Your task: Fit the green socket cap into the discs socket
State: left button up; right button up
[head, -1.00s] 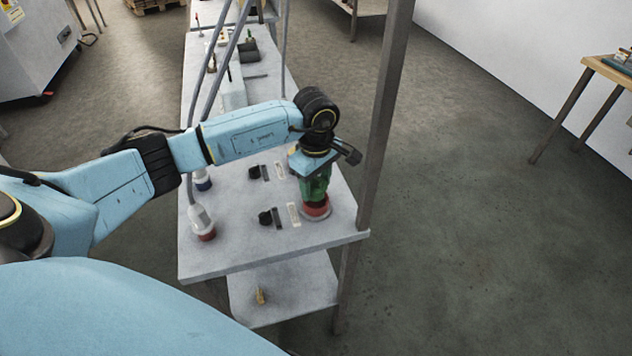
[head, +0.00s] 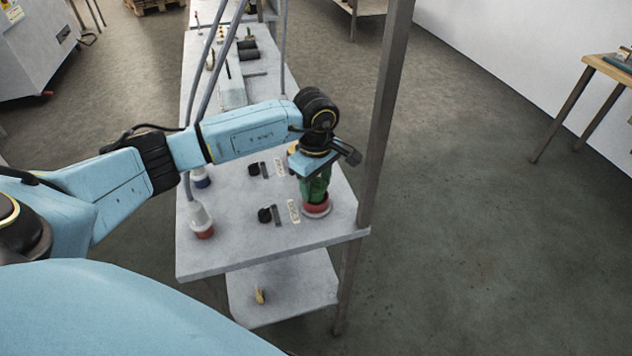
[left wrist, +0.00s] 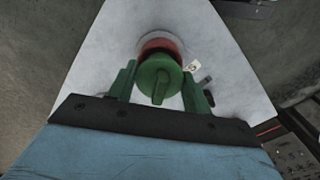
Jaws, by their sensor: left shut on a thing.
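The green socket cap (left wrist: 158,82) is round with a raised grip bar and sits between the green fingers of my left gripper (left wrist: 157,88). In the head view the left gripper (head: 315,188) points down at the right front of the table, its jaws shut on the cap. The red and white socket (head: 317,208) stands on the table directly below the fingers. In the left wrist view the socket's red body (left wrist: 160,47) shows just behind the cap. I cannot tell whether the cap touches the socket or is seated in it. My right gripper is not in view.
A red and white plug with a cable (head: 202,222) stands at the table's left front. Black switches (head: 268,214) and labels (head: 293,211) lie between it and the socket. A metal post (head: 384,120) rises close to the right of my gripper. A lower shelf (head: 290,290) is below.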

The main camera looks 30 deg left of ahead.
pick_arm(q)
jog(key=shift+f+b, duration=0.55)
jog(key=shift+f, duration=0.15)
jog(key=o, duration=1)
jog(key=shift+o, duration=0.2)
jog(key=shift+r, duration=0.15)
notch_tip(320, 180, up, 13)
